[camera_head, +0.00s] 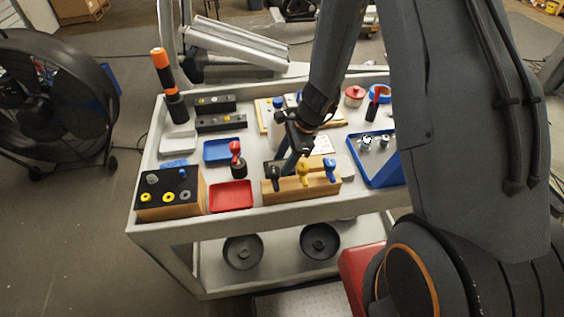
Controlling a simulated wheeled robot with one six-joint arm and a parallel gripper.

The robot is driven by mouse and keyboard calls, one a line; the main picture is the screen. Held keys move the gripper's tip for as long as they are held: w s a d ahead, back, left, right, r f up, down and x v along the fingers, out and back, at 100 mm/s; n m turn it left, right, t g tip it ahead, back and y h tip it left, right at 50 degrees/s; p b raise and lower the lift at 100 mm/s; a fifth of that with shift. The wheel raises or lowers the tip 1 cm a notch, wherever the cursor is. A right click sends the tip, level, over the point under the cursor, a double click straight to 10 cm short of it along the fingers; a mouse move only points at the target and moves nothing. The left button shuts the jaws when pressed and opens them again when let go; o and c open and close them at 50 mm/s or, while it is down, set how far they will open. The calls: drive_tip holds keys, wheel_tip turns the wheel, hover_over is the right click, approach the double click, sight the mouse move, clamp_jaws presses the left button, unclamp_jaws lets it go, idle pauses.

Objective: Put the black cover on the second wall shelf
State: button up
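Two round black discs lie on the cart's lower shelf, a left one (242,253) and a right one (319,242), each with a small raised centre. They look like covers, but I cannot tell whether either is the black cover. No wall shelf shows in this view. My gripper (286,168) points down over the cart's upper tray, just behind a wooden block (288,190) with black, yellow and blue handled pieces. It is small and dark here, and I cannot tell whether it is open or holds anything. My arm hides the right side.
A large black fan (45,100) stands left. Open floor lies at the lower left.

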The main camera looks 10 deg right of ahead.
drive_tip(key=shift+f, duration=0.15)
drive_tip(key=o, duration=1)
